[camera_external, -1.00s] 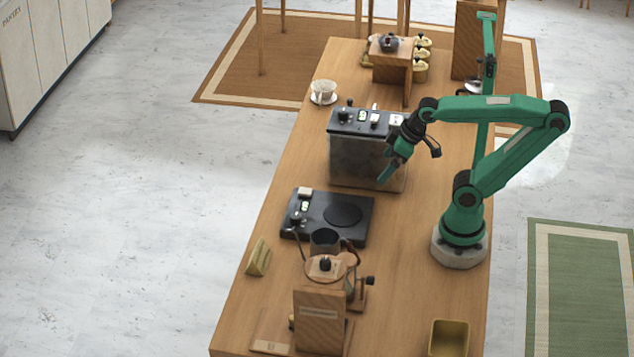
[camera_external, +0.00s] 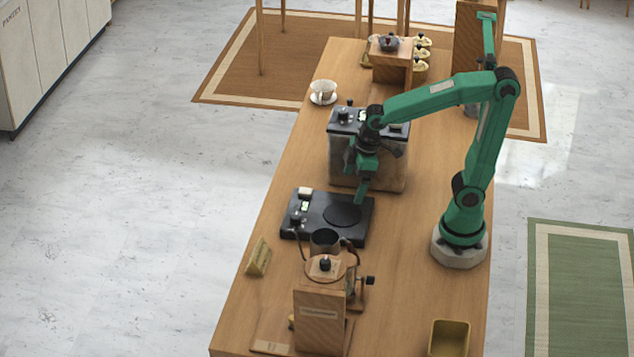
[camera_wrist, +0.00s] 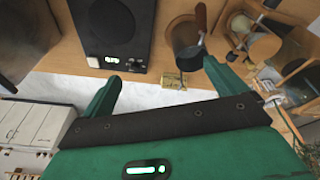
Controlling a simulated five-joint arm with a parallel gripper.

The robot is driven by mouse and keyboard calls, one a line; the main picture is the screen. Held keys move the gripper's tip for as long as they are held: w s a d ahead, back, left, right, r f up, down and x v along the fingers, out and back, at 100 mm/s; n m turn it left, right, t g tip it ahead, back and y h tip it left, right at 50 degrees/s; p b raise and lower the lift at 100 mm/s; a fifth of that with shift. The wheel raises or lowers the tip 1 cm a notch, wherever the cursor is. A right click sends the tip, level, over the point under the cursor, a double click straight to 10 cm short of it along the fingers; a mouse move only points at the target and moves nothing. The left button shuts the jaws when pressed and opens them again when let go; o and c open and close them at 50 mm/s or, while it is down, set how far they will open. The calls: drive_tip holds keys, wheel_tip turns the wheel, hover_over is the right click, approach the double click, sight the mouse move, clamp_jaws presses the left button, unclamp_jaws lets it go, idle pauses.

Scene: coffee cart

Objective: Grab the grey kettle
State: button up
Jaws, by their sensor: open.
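The grey kettle (camera_external: 325,238) stands on the wooden table in front of the black hot plate, partly hidden by a wooden stand and its round top. A thin spout shows at its left and a handle at its right. In the wrist view the kettle (camera_wrist: 187,42) is a dark open-topped vessel at upper middle, beyond and between my fingertips. My gripper (camera_external: 362,188) is open and empty, pointing down above the right side of the hot plate, behind the kettle and apart from it. In the wrist view both fingers of my gripper (camera_wrist: 160,80) show spread apart.
The black hot plate (camera_external: 318,222) lies behind the kettle. A wooden stand (camera_external: 318,320) rises close in front of it. A large box-shaped machine (camera_external: 345,165) stands behind my gripper. A yellow bin (camera_external: 449,338) sits at front right.

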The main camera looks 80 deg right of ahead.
sight(326, 242)
drive_tip(key=w+a+f+n+g, duration=0.2)
drive_tip(key=w+a+f+n, duration=0.2)
drive_tip(key=a+f, duration=0.4)
drive_tip(key=shift+w+g+h, duration=0.3)
drive_tip(key=shift+w+g, duration=0.1)
drive_tip(key=shift+w, duration=0.4)
drive_tip(key=shift+a+f, duration=0.1)
drive_tip(key=shift+f, duration=1.2)
drive_tip(key=shift+f, duration=0.1)
drive_tip(key=shift+f, duration=2.5)
drive_tip(key=shift+c, duration=0.5)
drive_tip(key=shift+w, duration=0.1)
drive_tip(key=c, duration=1.3)
